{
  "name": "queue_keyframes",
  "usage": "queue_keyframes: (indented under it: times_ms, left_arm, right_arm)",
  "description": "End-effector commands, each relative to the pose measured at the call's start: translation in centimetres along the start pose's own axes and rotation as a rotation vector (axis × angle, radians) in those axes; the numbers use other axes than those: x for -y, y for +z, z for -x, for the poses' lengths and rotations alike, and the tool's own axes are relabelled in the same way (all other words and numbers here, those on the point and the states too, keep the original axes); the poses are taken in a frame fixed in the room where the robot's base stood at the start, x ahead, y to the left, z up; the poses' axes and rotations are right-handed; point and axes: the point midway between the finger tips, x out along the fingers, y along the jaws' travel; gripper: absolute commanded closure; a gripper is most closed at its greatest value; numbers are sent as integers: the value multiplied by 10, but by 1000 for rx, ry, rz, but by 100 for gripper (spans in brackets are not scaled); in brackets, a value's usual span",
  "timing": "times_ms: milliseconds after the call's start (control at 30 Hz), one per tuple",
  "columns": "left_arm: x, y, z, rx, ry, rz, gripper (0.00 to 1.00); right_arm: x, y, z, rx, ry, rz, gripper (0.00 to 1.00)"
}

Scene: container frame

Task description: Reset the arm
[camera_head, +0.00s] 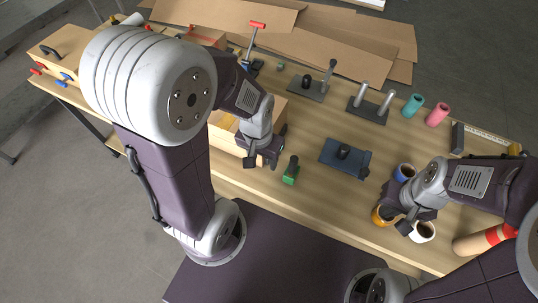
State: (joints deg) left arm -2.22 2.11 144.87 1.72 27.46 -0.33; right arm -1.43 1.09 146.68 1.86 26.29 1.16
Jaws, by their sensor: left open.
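My left arm comes down from the upper left, and its gripper (262,161) is open and empty over the front part of the wooden table (230,176). It is just left of a small green block with a dark knob (291,171). My right arm comes in from the right. Its gripper (391,207) is over the mugs near the table's front right, and I cannot tell whether its fingers are apart or touch a mug. Nearby are a blue mug (404,171), an orange mug (379,217) partly hidden by the gripper, and a white mug (424,234).
A dark blue plate with a knob (344,159) lies mid-table. Behind it stand a grey two-post base (370,108), a single-post base (308,86), a teal cup (413,105) and a pink cup (437,115). A wooden box with handles (62,50) is far left.

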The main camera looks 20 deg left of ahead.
Motion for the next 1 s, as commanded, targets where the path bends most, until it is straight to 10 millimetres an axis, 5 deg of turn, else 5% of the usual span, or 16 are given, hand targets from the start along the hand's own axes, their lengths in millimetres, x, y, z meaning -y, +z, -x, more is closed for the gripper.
queue_keyframes:
  times_ms: [267, 400, 1000]
  left_arm:
    - [4, 6, -1, -8, -1, 46, 53]
    - [4, 8, -20, -7, -1, 44, 53]
    - [4, 8, -14, -7, -1, 43, 53]
  right_arm:
    - [0, 0, -1, 0, 0, 0, 100]
    - [0, 2, -20, 0, 0, 0, 100]
    - [0, 1, -14, 0, 0, 0, 100]
